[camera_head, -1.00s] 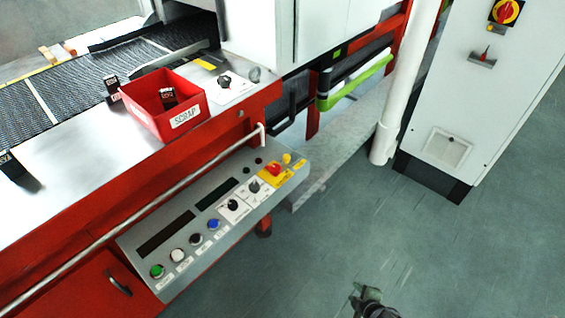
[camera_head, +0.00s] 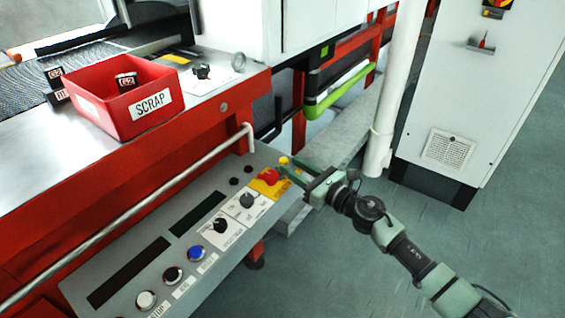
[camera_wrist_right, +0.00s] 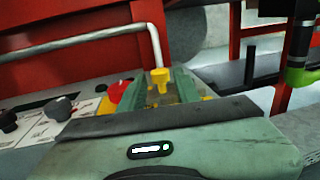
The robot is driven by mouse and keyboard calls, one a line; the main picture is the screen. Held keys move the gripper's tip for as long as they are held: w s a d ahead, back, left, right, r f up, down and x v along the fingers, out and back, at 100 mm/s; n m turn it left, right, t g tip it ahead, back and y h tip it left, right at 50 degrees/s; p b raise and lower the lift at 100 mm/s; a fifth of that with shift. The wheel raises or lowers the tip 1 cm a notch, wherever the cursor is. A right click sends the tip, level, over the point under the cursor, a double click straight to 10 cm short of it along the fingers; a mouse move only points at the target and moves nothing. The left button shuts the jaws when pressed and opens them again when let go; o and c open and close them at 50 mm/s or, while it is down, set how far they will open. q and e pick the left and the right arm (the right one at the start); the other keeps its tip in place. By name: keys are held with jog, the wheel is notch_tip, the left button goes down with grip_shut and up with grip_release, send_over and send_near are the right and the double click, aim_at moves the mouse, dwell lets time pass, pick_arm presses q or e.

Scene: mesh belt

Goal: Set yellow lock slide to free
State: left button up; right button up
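The yellow lock slide (camera_head: 283,160) is a small yellow knob at the far right corner of the grey control panel (camera_head: 215,262), beside a red button (camera_head: 269,175) on a yellow plate. My right gripper (camera_head: 288,172) reaches in from the right, with its green fingers at the knob. In the right wrist view, the yellow knob (camera_wrist_right: 160,76) shows upright between the two spread fingers (camera_wrist_right: 155,90). The fingers look apart from it on both sides, though their tips are partly hidden. My left gripper is not in view.
A red SCRAP bin (camera_head: 128,102) stands on the machine top. A bent white rail (camera_head: 150,217) runs along the panel's back edge. Black knobs (camera_head: 221,226) and a blue button (camera_head: 196,253) sit to the left. A white post (camera_head: 392,100) and cabinet (camera_head: 480,90) stand at the right.

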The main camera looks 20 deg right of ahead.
aim_at(287, 164)
jog(key=x, duration=0.4)
jog(key=shift+f, duration=0.1)
grip_shut()
dwell(1.4)
